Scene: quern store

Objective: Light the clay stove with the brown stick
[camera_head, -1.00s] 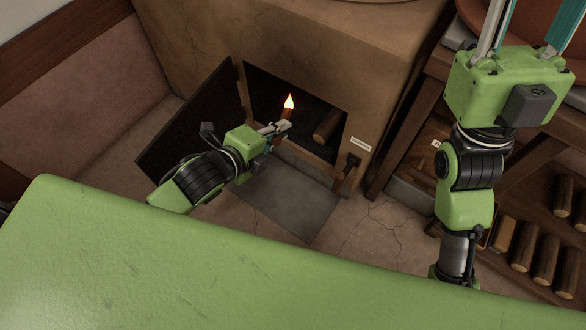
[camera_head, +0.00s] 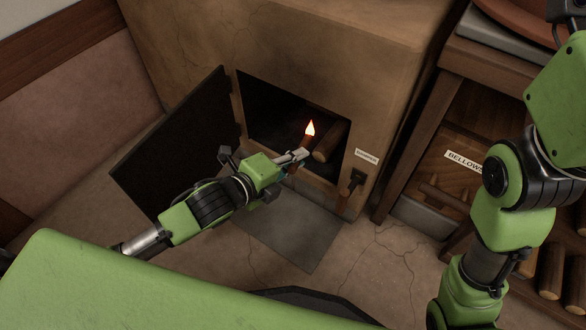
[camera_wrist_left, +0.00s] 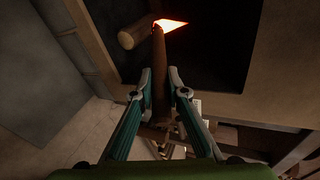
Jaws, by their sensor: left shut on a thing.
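The clay stove (camera_head: 290,45) stands ahead with its dark door (camera_head: 180,145) swung open to the left. My left gripper (camera_head: 300,157) is at the stove opening, shut on the brown stick (camera_wrist_left: 159,75). A log (camera_head: 328,143) lies inside the dark firebox, just right of the flame. In the left wrist view the log (camera_wrist_left: 134,36) is close to the flame; whether they touch I cannot tell. My right gripper is out of view; only its arm shows at right.
A wooden shelf at right has a label reading BELLOWS (camera_head: 464,160) and several logs (camera_head: 551,270) low down. A grey plate (camera_head: 290,235) lies on the cracked floor before the stove. A dark latch (camera_head: 355,180) is at the opening's right.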

